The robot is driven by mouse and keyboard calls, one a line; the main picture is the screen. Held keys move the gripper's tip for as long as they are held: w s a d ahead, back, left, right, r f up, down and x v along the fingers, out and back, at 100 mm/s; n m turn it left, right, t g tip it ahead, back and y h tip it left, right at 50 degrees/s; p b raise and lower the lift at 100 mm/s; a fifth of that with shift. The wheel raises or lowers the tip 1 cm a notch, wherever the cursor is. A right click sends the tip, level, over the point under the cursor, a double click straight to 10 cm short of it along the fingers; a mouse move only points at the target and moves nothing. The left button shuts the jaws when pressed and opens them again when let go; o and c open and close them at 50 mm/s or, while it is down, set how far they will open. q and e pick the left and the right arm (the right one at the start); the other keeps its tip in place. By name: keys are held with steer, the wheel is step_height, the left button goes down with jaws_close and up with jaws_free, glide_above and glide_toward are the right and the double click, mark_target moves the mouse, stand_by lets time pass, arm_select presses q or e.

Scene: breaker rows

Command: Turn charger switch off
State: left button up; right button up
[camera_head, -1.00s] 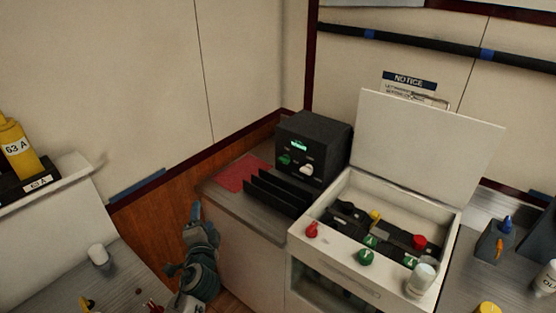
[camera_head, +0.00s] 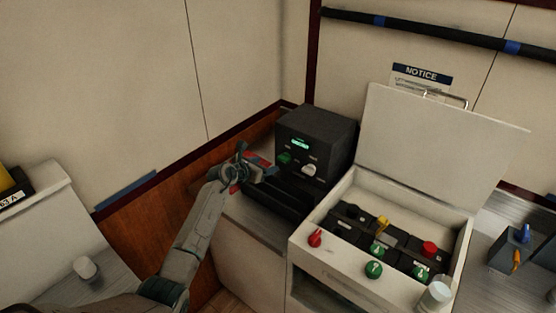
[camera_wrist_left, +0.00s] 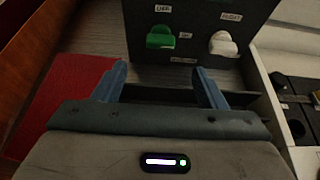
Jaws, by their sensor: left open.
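The black charger box (camera_head: 315,143) stands at the back corner of the counter with a lit green display. On its front are a green switch (camera_head: 285,158) and a white switch (camera_head: 310,170). In the left wrist view the green switch (camera_wrist_left: 160,37) and white switch (camera_wrist_left: 223,43) sit side by side with small labels above them. My left gripper (camera_head: 258,165) is open and empty, just left of and in front of the box, apart from both switches. In the left wrist view its fingertips (camera_wrist_left: 160,75) lie below the green switch. My right gripper is out of view.
A red mat (camera_wrist_left: 65,95) lies left of the box. Dark upright dividers (camera_head: 270,202) stand in front of it. To the right is an open white case (camera_head: 345,255) with red, green and yellow knobs, its lid (camera_head: 440,135) raised. Wall is close behind.

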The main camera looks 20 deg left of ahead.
mark_target(282, 160)
arm_select(q)
steer(key=x, duration=0.9)
steer(key=shift+d+b, duration=0.1)
steer(key=shift+b, duration=0.2)
steer(key=c, duration=1)
